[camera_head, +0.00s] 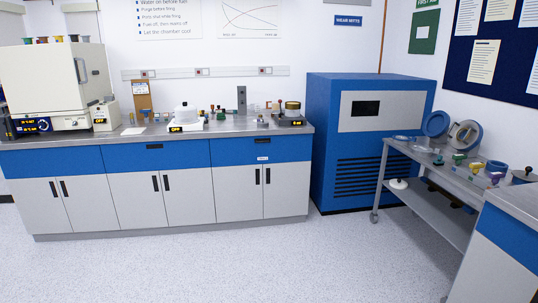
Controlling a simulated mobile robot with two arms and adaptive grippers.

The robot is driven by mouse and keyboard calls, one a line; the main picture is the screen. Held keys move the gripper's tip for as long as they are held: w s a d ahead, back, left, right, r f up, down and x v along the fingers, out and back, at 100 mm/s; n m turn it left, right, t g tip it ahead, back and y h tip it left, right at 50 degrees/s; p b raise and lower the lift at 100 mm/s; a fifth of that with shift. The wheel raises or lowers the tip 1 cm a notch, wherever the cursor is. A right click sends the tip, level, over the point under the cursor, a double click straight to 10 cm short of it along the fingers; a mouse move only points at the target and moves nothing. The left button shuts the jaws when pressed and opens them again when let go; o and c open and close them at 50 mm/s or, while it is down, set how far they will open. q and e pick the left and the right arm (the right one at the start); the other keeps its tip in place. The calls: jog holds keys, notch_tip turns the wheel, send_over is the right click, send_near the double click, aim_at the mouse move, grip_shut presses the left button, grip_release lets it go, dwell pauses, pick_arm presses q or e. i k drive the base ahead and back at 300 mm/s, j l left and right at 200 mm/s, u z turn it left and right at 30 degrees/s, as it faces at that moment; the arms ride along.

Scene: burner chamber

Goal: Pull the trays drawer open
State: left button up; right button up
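The bench (290,130) along the back wall has a row of blue drawer fronts. The right drawer front (235,152) is shut; it has a dark handle (262,140) and a small white label (263,158) too small to read. The middle drawer front (180,156) is also shut, with a dark handle and no label that I can see. I cannot tell from the lettering which one is the trays drawer. Neither of my grippers is in view.
A blue cabinet (320,140) stands right of the bench. A wheeled trolley (425,195) with several small items and another bench (505,235) stand at the right. The speckled floor (200,265) before the drawers is clear.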

aim_at(258, 150)
jog(key=i+j+u, duration=0.35)
jog(key=i, duration=0.4)
jog(key=i+u, duration=0.35)
jog(key=i, duration=0.4)
